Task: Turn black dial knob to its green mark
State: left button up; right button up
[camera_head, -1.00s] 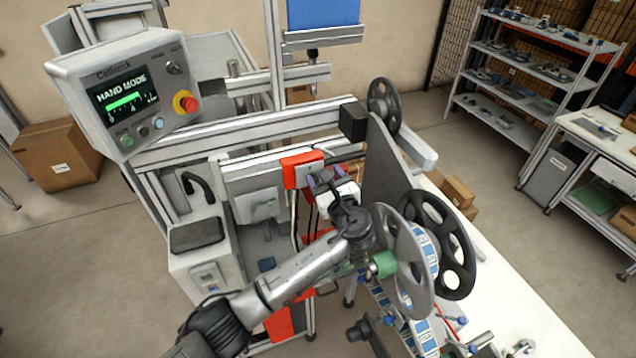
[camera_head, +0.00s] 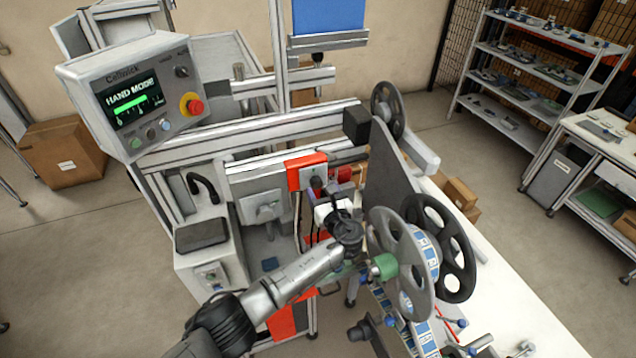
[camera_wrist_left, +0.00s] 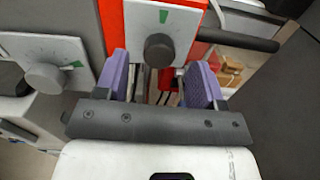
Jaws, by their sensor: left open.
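The black dial knob (camera_wrist_left: 158,50) sits on a light plate (camera_wrist_left: 140,22) with a green mark (camera_wrist_left: 163,17) near its top edge, on a red housing (camera_wrist_left: 112,25). In the head view the red housing (camera_head: 293,174) is at the centre, with the knob small and dark. My left gripper (camera_wrist_left: 160,78) is open, its two purple fingers pointing at the plate. In the wrist view the knob appears between the fingers, near their tips, with a gap on both sides. I cannot tell whether the tips reach its depth, nor where the knob points. My right gripper is in neither view.
A second, grey knob (camera_wrist_left: 45,77) with its own green mark (camera_wrist_left: 75,65) is on a panel to the left. A dark bar (camera_wrist_left: 240,33) juts out at the right. Tape reels (camera_head: 400,262) stand right of my left wrist. A control box (camera_head: 135,98) hangs at upper left.

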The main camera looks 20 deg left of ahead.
aim_at(318, 185)
pick_arm(q)
jog(key=shift+x, duration=1.25)
jog(key=shift+w+a+f, duration=0.1)
jog(key=shift+w+a, duration=0.2)
jog(key=shift+w, duration=0.05)
jog(key=shift+c, duration=0.3)
